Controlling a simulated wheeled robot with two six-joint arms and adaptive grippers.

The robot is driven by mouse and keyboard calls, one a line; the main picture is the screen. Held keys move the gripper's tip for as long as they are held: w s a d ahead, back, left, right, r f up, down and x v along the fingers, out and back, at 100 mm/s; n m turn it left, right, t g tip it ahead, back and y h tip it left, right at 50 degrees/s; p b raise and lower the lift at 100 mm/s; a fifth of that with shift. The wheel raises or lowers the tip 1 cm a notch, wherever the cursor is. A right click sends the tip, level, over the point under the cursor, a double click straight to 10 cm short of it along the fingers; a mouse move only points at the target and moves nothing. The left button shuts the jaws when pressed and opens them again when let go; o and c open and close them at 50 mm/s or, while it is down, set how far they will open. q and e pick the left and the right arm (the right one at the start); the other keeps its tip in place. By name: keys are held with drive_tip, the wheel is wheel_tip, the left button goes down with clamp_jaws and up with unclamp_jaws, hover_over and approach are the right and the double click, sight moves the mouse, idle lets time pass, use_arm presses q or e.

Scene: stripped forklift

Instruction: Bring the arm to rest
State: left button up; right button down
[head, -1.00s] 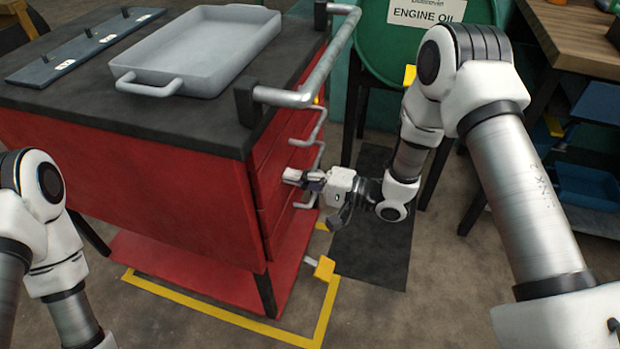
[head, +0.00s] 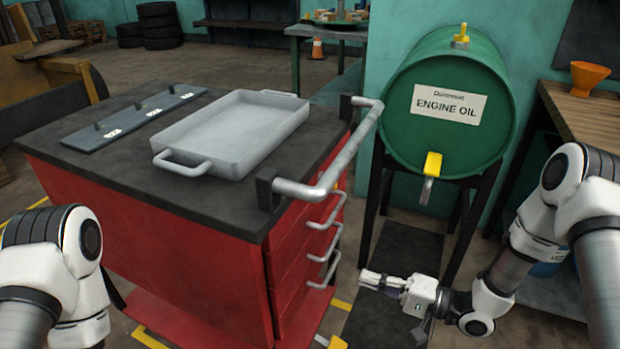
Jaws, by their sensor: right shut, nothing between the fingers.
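My right gripper (head: 378,283) is in the lower right of the head view. It is shut and empty, and points left towards the drawer handles of the red tool cart (head: 200,263). A small gap of floor shows between its fingertips and the handles. My right arm (head: 515,250) is bent and comes in from the right edge. Of my left arm (head: 55,265), only links show at the lower left; its gripper is out of view.
A grey tray (head: 230,140) and a dark pegged strip (head: 135,117) lie on the cart top. The cart's push bar (head: 345,160) juts out on the right. A green engine oil drum (head: 440,125) on a stand is behind my right gripper. A wooden bench (head: 590,125) stands at right.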

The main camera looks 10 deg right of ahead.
drive_tip(key=s+a+f+g+h, duration=0.2)
drive_tip(key=s+a+f+h, duration=0.15)
drive_tip(key=f, duration=0.35)
drive_tip(key=s+a+f+g+h, duration=0.1)
drive_tip(key=s+a+f+h, duration=0.2)
drive_tip(key=s+f, duration=0.3)
drive_tip(key=s+d+f+n+g+h, duration=0.1)
drive_tip(key=s+d+f+g+h, duration=0.2)
drive_tip(key=s+d+f+h, duration=0.25)
drive_tip(key=s+d+f+n+g+h, duration=0.35)
drive_tip(key=s+d, duration=0.25)
drive_tip(key=s, duration=0.3)
wheel_tip(320, 180, up, 19)
drive_tip(key=n+p, duration=0.2)
drive_tip(key=p, duration=1.6)
drive_tip(key=shift+s+a, duration=0.15)
drive_tip(key=shift+a, duration=0.05)
drive_tip(key=shift+r+g+y, duration=0.1)
drive_tip(key=shift+g+y, duration=0.15)
